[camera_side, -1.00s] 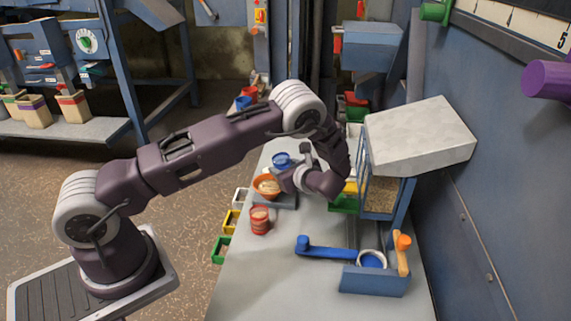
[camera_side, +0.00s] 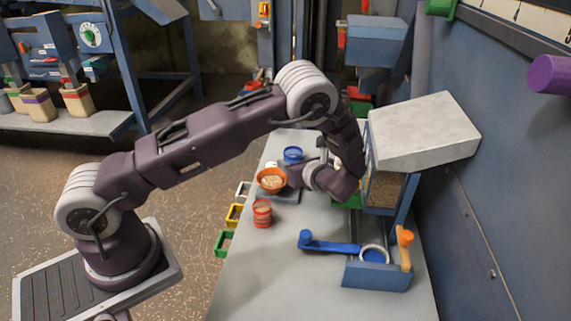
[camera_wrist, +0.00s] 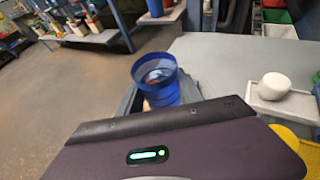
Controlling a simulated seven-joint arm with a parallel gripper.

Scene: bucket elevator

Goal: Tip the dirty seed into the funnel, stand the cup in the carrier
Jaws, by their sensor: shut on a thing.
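My gripper (camera_wrist: 161,100) is shut on a blue cup (camera_wrist: 158,74) in the wrist view. The cup's open rim faces the camera, and something pale brown shows inside. In the side view the blue cup (camera_side: 292,154) is beyond an orange bowl (camera_side: 271,181) holding pale seed; my wrist partly hides my fingers there. A red cup (camera_side: 262,213) stands on the bench in front of the bowl. I cannot tell for certain which piece is the funnel or the carrier.
A blue handle (camera_side: 328,246) and an orange lever (camera_side: 405,249) are beside the box. A machine with a grey cover (camera_side: 425,135) stands close right of my wrist. Several small bins, one yellow (camera_side: 235,215), line the bench's left edge.

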